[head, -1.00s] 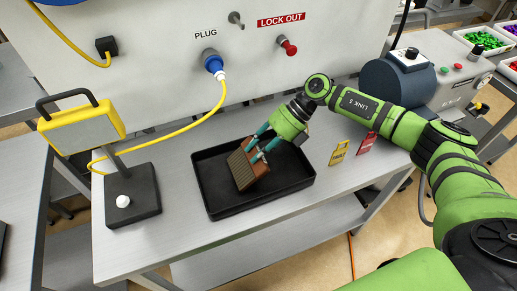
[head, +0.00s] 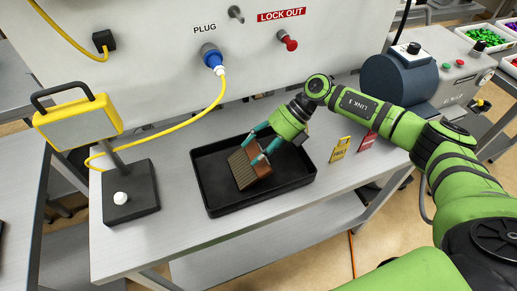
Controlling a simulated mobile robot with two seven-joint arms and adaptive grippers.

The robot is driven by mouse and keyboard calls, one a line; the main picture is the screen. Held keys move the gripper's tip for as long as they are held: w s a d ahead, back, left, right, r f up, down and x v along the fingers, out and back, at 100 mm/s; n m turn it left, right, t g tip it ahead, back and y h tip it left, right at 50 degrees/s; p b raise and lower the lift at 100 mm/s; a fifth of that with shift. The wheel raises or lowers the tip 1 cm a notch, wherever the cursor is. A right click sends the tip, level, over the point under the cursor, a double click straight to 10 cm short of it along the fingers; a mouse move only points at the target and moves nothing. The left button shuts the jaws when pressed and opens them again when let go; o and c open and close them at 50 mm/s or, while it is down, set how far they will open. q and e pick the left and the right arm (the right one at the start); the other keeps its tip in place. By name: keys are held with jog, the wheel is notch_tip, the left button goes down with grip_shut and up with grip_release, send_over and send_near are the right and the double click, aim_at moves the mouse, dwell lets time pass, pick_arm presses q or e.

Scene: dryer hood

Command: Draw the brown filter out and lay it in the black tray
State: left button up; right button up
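The brown filter (head: 243,170) is a small block with a ribbed face and a plain brown side. It is tilted, at the middle of the black tray (head: 213,203), and its lower end is at or just above the tray floor. My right gripper (head: 256,147) reaches down from the upper right. Its two teal fingers straddle the filter's upper part and seem to be shut on it. Whether the filter bears on the tray floor is hard to tell. My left gripper is not in view.
A yellow-framed panel (head: 75,127) on a black stand (head: 131,200) stands left of the tray. A yellow cable runs to the blue plug (head: 211,56). The bench front (head: 175,246) is clear.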

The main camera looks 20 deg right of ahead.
jog(key=v, duration=1.2)
